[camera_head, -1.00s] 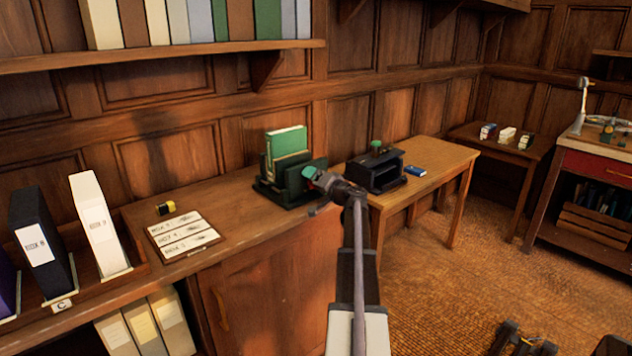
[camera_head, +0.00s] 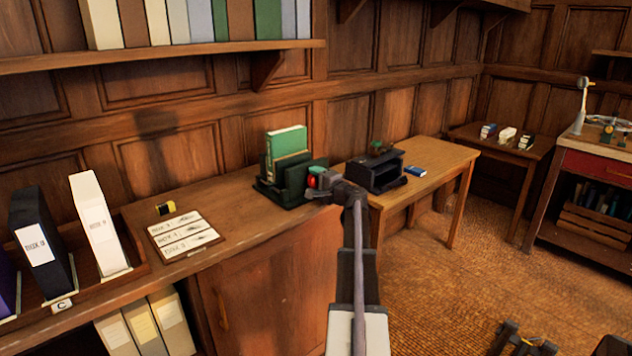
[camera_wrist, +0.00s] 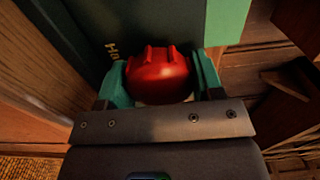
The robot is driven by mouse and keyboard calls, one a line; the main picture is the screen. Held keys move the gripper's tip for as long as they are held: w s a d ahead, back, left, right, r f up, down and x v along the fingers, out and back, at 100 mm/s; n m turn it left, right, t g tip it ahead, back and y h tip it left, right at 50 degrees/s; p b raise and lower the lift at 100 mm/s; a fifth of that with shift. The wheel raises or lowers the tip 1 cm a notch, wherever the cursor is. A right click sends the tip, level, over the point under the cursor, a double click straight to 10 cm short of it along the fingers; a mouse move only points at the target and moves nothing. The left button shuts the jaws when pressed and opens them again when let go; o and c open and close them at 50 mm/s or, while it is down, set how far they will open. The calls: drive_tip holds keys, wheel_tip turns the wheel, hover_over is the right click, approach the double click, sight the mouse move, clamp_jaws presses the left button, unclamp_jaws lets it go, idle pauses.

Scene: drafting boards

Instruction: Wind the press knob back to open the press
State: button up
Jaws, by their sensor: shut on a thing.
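The press (camera_head: 292,183) is a dark green frame on the wooden counter, with a green book (camera_head: 286,142) standing upright in it. The red press knob (camera_head: 311,181) is on its right side, partly hidden by my gripper (camera_head: 315,179). In the wrist view the lobed red knob (camera_wrist: 158,75) sits between the two teal fingers of my gripper (camera_wrist: 160,82), which are shut on it. The dark press plate and part of the green book show beyond the knob. I cannot tell from here how tightly the plates press the book.
A black box-like device (camera_head: 375,172) and a small blue book (camera_head: 415,171) are on the table to the right.

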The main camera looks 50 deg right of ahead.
drive_tip(key=n, duration=0.3)
drive_tip(key=shift+n, duration=0.3)
drive_tip(key=n, duration=0.4)
drive_tip(key=shift+n, duration=0.4)
drive_tip(key=n, duration=2.1)
drive_tip(key=shift+n, duration=0.4)
drive_tip(key=o, duration=0.9)
